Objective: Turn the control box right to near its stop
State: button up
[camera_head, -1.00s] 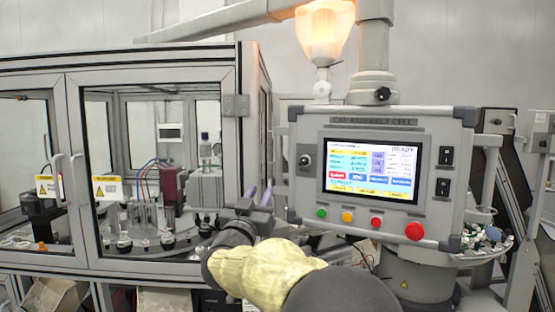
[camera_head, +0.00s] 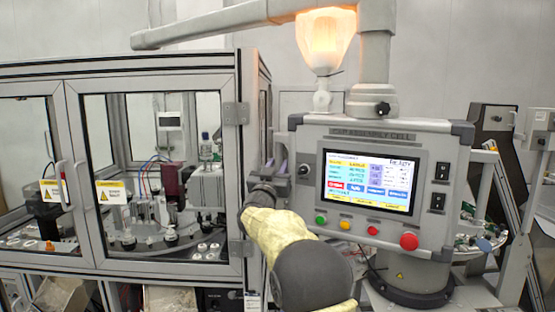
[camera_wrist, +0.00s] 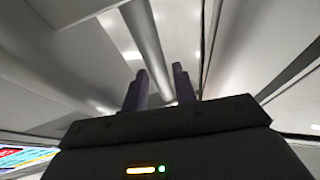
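The control box (camera_head: 313,205) is a grey panel with a lit screen (camera_head: 370,181), switches and coloured buttons, hung from a thick post. Its face is turned at an angle, with the left side looking farther back. My gripper (camera_head: 281,166) is at the left side of the box, close to its left handle. Its two purple fingers stand apart in the wrist view (camera_wrist: 160,85). A grey bar shows between them there, but I cannot tell whether it is the handle or something farther off. Part of the screen shows at the lower left there (camera_wrist: 22,157).
A glass-walled machine enclosure (camera_head: 240,170) stands close to the left of my gripper. A lit lamp (camera_head: 325,38) and a grey overhead pipe (camera_head: 235,20) are above. A round base (camera_head: 410,285) is under the box, and equipment stands at the right.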

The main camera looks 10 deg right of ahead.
jog(key=shift+w+d+r, duration=0.1)
jog(key=shift+w, duration=0.1)
grip_shut()
dwell(0.3)
jog(key=shift+s, duration=0.15)
